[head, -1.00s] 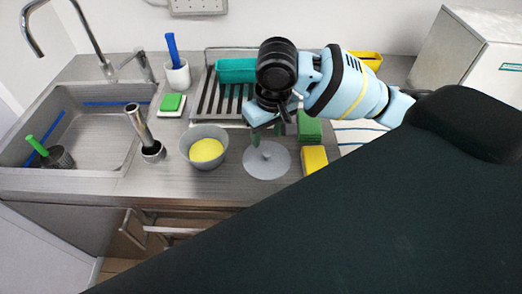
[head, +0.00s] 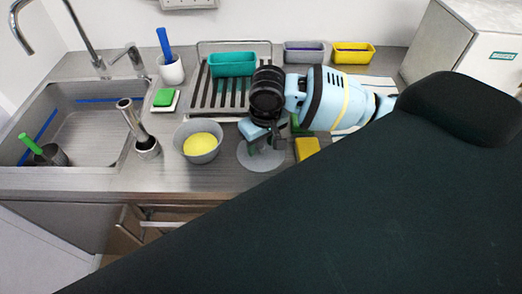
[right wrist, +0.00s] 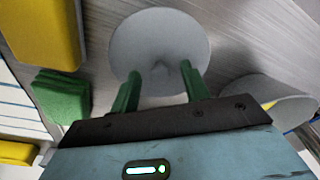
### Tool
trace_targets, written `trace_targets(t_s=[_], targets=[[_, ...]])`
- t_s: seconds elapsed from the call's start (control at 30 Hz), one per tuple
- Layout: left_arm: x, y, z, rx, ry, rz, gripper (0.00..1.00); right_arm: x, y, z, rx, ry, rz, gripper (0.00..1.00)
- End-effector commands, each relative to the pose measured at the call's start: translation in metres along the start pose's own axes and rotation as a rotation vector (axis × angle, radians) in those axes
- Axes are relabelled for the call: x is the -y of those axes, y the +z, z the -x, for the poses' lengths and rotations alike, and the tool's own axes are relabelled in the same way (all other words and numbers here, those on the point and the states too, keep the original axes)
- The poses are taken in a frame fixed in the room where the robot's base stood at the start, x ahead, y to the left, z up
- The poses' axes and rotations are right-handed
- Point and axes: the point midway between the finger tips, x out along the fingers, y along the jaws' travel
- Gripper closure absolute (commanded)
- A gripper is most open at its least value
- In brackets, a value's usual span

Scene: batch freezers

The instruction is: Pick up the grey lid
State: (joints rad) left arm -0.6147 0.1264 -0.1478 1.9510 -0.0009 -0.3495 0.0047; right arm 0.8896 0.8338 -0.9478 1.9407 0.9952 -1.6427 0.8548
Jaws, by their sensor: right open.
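The grey lid (head: 250,160) is a flat round disc lying on the steel counter, between the grey bowl and the yellow sponge. In the right wrist view the lid (right wrist: 140,40) shows with a small knob at its centre. My right gripper (head: 262,147) is over the lid and hides part of it in the head view. In the right wrist view its two green fingers (right wrist: 158,82) are apart, one on each side of the knob. Whether they touch the knob or the lid is not clear. My left gripper is not in view.
A grey bowl (head: 185,145) with yellow contents stands just left of the lid. A yellow sponge (head: 307,149) and green sponges (right wrist: 62,95) lie to its right. A slotted rack (head: 211,100) with a teal tub (head: 232,65) is behind.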

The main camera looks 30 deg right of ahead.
Motion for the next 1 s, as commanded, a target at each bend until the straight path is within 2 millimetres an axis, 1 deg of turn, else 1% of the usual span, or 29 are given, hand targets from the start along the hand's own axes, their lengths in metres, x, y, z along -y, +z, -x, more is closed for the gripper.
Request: trace_targets(t_s=[0.17, 0.2, 0.5, 0.53, 0.57, 0.87, 1.0], targets=[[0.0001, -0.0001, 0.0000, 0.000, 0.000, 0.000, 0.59, 0.0002, 0.0001, -0.0007, 0.000, 0.000, 0.001, 0.54], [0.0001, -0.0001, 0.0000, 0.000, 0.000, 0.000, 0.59, 0.0002, 0.0001, -0.0007, 0.000, 0.000, 0.001, 0.55], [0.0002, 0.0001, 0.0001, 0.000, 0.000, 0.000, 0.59, 0.0002, 0.0001, -0.0005, 0.000, 0.000, 0.001, 0.94], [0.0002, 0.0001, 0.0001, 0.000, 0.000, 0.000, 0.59, 0.0002, 0.0001, -0.0005, 0.000, 0.000, 0.001, 0.98], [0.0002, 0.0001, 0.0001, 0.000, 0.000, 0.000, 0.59, 0.0002, 0.0001, -0.0005, 0.000, 0.000, 0.001, 1.00], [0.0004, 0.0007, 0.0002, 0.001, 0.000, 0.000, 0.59, 0.0002, -0.0004, 0.0013, -0.001, 0.000, 0.001, 1.00], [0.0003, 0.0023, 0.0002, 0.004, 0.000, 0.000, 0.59, 0.0002, -0.0015, 0.0087, -0.001, 0.000, 0.001, 1.00]])
